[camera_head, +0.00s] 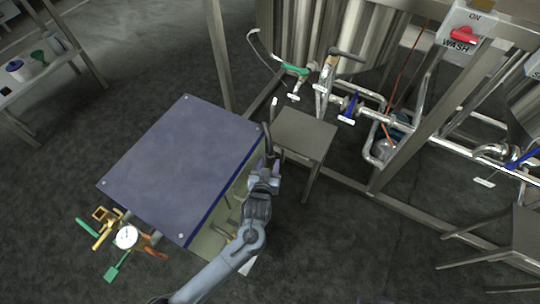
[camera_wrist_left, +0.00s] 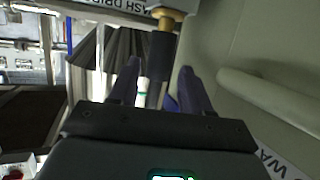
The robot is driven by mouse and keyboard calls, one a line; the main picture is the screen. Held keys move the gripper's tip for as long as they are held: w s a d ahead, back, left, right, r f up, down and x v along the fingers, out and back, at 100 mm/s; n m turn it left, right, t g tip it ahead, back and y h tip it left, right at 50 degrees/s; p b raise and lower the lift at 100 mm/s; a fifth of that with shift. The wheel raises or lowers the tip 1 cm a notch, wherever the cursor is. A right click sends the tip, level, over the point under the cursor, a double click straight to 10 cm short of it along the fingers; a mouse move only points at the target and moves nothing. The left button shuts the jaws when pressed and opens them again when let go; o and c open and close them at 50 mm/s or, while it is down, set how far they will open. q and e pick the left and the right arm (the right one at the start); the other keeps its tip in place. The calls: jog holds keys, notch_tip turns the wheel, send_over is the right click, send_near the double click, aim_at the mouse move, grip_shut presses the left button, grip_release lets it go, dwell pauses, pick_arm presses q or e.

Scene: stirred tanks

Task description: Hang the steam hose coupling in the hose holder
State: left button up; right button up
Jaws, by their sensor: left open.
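My left gripper (camera_head: 268,160) is open by the right edge of the blue-grey panel. Its two dark fingers also show in the left wrist view (camera_wrist_left: 160,80). Between and just beyond them stands a black cylinder (camera_wrist_left: 160,55) with a brass collar (camera_wrist_left: 170,20) at its top end. It looks like the steam hose coupling, but I cannot be sure. I cannot tell whether the fingers touch it. In the head view a dark upright piece (camera_head: 268,136) shows just beyond the fingertips. I cannot make out the hose holder for certain. My right gripper is not in view.
The blue-grey panel (camera_head: 180,165) lies left of my left arm. A small grey table (camera_head: 304,134) stands just right of the gripper. Steel frame legs, pipes and valves with a red WASH switch (camera_head: 464,36) fill the right. Several tools lie at the lower left.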

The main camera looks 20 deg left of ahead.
pick_arm(q)
jog(key=p+v, duration=0.3)
jog(key=v, duration=0.5)
jog(key=shift+r, duration=0.1)
jog(key=s+a+r+m+g+h+p, duration=0.25)
jog(key=s+r+g+p, duration=0.25)
jog(key=s+r+p, duration=0.8)
jog(key=s+a+r+m+g+h+p, duration=0.15)
jog(key=s+a+r+g+p, duration=0.35)
jog(key=s+r+p, duration=0.8)
jog(key=w+r+p, duration=0.2)
jog(key=r+p, duration=1.4)
jog(key=r, duration=0.3)
jog(key=w+d+r+p, duration=0.1)
jog(key=r+p, duration=1.6)
jog(key=r, duration=0.1)
jog(key=shift+w+r+y, duration=0.35)
jog(key=shift+r+y, duration=0.05)
jog(key=shift+d, duration=0.1)
